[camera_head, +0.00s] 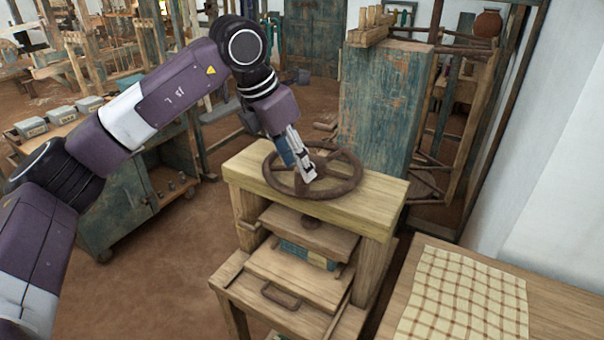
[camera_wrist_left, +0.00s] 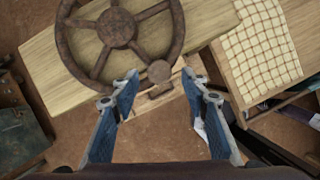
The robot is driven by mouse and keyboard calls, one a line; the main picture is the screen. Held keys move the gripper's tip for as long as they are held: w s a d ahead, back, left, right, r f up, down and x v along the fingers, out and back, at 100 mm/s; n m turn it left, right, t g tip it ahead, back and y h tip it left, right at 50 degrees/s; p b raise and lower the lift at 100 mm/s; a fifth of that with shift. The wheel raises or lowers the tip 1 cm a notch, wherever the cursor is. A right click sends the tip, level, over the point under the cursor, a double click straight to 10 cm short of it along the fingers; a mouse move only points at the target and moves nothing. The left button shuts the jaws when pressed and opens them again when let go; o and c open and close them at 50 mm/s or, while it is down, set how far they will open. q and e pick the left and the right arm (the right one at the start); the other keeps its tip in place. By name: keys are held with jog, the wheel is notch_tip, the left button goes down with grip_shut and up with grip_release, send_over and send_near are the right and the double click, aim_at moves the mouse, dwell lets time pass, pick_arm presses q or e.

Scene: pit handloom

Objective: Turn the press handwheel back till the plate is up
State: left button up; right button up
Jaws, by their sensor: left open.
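The rusty brown press handwheel (camera_head: 348,184) lies flat on top of the pale wooden press (camera_head: 385,190). In the left wrist view its spoked rim (camera_wrist_left: 176,30) and a round knob on the rim (camera_wrist_left: 159,71) show. My left gripper (camera_head: 306,174) reaches down over the wheel. In the left wrist view its blue, metal-tipped fingers (camera_wrist_left: 161,77) are open, with the knob in line with the gap between the tips; I cannot tell whether they touch it. The wooden plate (camera_head: 290,226) hangs under the beam, close above a blue-green patterned stack (camera_head: 305,257). My right gripper is not in view.
A board with a metal handle (camera_head: 281,297) sits low in the press. A table with a checked cloth (camera_head: 468,290) stands at right, a worn blue cabinet (camera_head: 380,105) behind. A trolley (camera_head: 120,215) stands at left. Bare floor lies between trolley and press.

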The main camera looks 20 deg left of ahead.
pick_arm(q)
jog(key=v, duration=0.7)
jog(key=shift+s, duration=0.15)
